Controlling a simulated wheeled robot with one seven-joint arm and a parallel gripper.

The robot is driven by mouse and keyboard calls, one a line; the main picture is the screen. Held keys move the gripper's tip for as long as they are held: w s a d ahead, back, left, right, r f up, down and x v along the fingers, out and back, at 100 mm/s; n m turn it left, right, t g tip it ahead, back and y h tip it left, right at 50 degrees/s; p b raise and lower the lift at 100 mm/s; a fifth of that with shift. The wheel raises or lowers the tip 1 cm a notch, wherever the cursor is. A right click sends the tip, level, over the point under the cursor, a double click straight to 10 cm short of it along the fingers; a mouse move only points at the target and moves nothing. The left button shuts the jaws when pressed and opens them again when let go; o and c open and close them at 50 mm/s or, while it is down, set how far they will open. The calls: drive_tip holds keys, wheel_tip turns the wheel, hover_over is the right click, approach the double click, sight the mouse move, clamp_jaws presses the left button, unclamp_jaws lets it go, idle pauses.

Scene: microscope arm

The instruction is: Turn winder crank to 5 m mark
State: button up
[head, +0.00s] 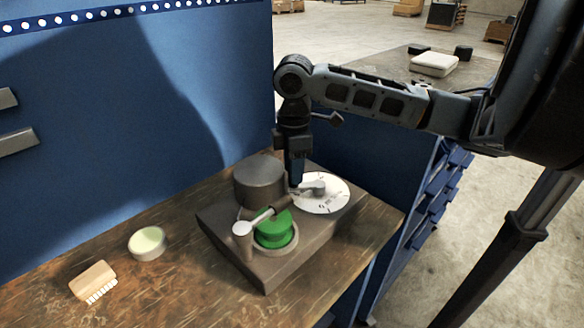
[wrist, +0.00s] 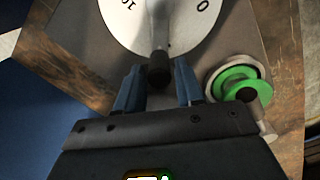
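The winder (head: 330,240) is a grey-brown block on the wooden bench. It carries a white dial (head: 335,203) with a grey crank (head: 316,187), a dark cylinder and a green spool (head: 274,230). In the wrist view, the dial (wrist: 185,30) shows a 0 and what looks like a 10. The crank's dark knob (wrist: 158,72) points towards my gripper. My gripper (wrist: 158,78) is open, with one blue finger on each side of the knob and a gap visible at both. In the head view, my gripper (head: 295,182) points down at the dial's left edge.
A round pale-green-topped tin (head: 147,243) and a wooden brush (head: 93,282) lie on the bench (head: 190,270) to the left. A blue panel (head: 120,120) stands behind the bench. A bar with a pale end (head: 252,222) sits beside the spool.

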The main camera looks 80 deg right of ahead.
drive_tip(key=shift+o, duration=1.3)
drive_tip(key=shift+r, duration=0.1)
wheel_tip(320, 180, up, 8)
drive_tip(key=shift+f, duration=0.2)
